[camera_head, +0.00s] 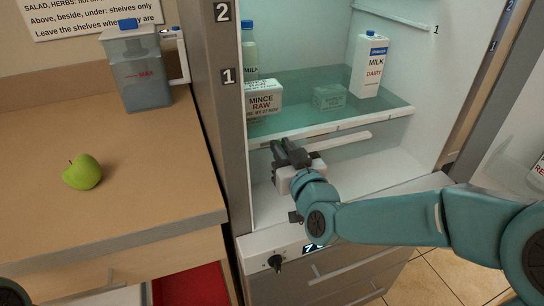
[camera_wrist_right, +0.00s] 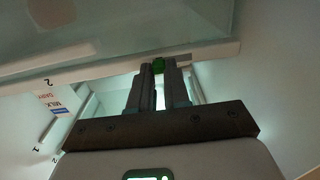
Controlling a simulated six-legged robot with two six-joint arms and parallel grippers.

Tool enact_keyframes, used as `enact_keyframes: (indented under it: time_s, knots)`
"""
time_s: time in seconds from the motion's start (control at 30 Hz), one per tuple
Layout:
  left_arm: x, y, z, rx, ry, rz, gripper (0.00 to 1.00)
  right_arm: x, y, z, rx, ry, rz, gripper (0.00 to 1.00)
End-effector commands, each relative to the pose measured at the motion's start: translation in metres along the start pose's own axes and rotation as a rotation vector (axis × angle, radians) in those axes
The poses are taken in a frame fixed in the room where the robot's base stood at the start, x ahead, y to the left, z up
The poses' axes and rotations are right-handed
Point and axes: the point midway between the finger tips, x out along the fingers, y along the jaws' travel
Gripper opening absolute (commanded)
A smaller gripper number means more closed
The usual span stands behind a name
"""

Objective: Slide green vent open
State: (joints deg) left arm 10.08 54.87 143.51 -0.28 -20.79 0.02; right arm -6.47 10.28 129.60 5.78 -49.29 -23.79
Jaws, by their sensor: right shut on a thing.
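My right gripper (camera_head: 280,150) reaches into the open fridge, under the front of the glass shelf. How far the vent is open cannot be seen. My left gripper is out of view.
The glass shelf (camera_head: 375,112) above my gripper holds a mince pack (camera_head: 263,98), a clear box (camera_head: 329,97), a milk carton (camera_head: 370,66) and a milk bottle (camera_head: 249,52). A counter (camera_head: 140,160) with a green apple (camera_head: 83,172) and a jug (camera_head: 139,70) stands left.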

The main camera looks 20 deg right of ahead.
Motion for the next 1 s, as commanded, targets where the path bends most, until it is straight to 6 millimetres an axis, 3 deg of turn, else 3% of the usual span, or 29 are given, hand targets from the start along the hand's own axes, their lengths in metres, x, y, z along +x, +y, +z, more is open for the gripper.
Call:
enact_keyframes:
  time_s: [0.27,0.3,0.37,0.77,1.0]
  knots:
    - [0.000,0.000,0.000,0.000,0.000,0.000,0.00,0.000,0.005,-0.001,0.002,0.002,0.009,0.00]
    - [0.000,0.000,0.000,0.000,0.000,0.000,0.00,0.000,0.006,-0.002,0.002,0.002,0.010,0.23]
    - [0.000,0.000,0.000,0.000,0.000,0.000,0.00,0.000,0.006,-0.001,0.002,0.002,0.010,0.42]
    - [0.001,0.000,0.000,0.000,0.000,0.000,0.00,-0.008,0.004,-0.001,0.001,0.000,0.005,0.43]
    - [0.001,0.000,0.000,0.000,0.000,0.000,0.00,-0.062,0.004,-0.002,0.001,0.002,0.006,0.43]
